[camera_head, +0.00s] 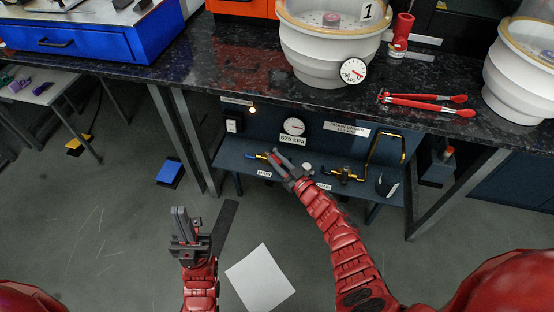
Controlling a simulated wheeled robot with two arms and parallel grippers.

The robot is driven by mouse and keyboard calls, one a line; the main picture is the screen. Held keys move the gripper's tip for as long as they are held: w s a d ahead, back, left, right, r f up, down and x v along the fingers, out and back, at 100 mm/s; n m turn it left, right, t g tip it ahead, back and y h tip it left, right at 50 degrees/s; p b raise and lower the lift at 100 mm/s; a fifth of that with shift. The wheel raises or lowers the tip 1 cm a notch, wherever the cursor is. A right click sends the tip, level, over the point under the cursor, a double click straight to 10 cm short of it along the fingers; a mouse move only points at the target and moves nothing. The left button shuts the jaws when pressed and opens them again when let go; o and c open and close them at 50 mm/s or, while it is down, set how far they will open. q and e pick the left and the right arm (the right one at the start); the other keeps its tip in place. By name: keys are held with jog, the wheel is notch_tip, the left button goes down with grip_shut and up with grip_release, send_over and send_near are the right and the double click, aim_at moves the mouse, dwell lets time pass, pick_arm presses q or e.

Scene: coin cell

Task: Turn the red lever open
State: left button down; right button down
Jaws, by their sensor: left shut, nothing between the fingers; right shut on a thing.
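The red lever (272,160) is on the brass valve above the MAIN label, on the dark blue shelf under the counter. Only a small part of it shows, and its angle is hard to tell. My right gripper (279,160) reaches up to this valve and is shut on the lever, its fingers hiding most of it. A blue-ended brass fitting (256,156) sticks out to the left of the fingers. My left gripper (181,216) is shut and empty above the floor, well to the left of and below the shelf.
A round gauge (293,126) with a 675 kPa label sits on the panel behind. A second brass valve (345,174) and a bent yellow-and-black pipe (384,148) are to the right. The counter (225,65) overhangs the shelf. A white sheet (260,279) lies on the floor.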

jog(key=c, duration=0.7)
grip_release()
jog(key=shift+f, duration=0.1)
jog(key=shift+s, duration=0.1)
jog(key=shift+s+d, duration=0.25)
jog(key=p+v, duration=0.2)
jog(key=v, duration=1.4)
jog(key=shift+s+d, duration=0.1)
jog(key=shift+s, duration=0.15)
jog(key=shift+c, duration=0.3)
